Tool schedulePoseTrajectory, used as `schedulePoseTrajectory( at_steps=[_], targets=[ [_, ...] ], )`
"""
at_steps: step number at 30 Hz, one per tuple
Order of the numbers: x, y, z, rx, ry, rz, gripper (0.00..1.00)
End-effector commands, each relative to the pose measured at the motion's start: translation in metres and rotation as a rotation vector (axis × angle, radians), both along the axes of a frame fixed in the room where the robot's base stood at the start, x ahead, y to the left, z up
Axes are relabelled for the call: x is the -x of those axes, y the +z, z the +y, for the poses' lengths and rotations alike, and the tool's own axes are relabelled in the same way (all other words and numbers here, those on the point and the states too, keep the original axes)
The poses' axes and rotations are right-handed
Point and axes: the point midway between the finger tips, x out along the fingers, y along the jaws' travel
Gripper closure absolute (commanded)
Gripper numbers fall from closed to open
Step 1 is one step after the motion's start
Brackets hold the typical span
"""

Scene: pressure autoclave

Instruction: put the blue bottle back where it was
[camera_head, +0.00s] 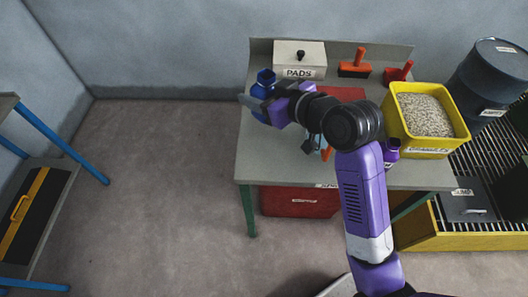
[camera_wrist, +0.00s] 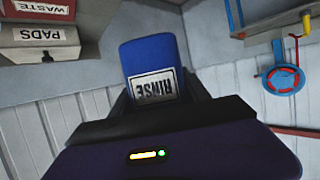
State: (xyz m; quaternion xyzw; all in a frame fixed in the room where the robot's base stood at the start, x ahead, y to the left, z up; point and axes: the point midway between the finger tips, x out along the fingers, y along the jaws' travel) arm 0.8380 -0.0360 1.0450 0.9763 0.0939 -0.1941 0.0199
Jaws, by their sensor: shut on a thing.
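The blue bottle (camera_head: 265,79) is at the left end of the bench in the head view, at the tip of my gripper (camera_head: 252,101). In the wrist view the bottle (camera_wrist: 155,72) stands between the two dark fingers, with a white label reading RINSE upside down in the picture. My gripper (camera_wrist: 160,92) is shut on it. The arm reaches in from the right over the bench. The gripper hides part of the bottle, and I cannot tell whether its base touches the bench top (camera_head: 257,150).
A white PADS box (camera_head: 299,60) stands at the back of the bench, right of the bottle. An orange-handled brush (camera_head: 355,66), a red-handled tool (camera_head: 399,72) and a yellow bin of granules (camera_head: 425,115) are further right. A blue drum (camera_head: 490,75) stands beyond. The bench's front left is clear.

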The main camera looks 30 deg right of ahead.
Motion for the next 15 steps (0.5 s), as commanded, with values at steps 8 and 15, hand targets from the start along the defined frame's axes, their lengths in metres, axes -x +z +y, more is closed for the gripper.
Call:
schedulePoseTrajectory(
  at_steps=[8,15],
  targets=[
    [0.001,-0.066,0.001,-0.004,0.0,0.006,1.0],
    [0.0,-0.122,0.001,-0.004,0.0,0.004,1.0]
  ],
)
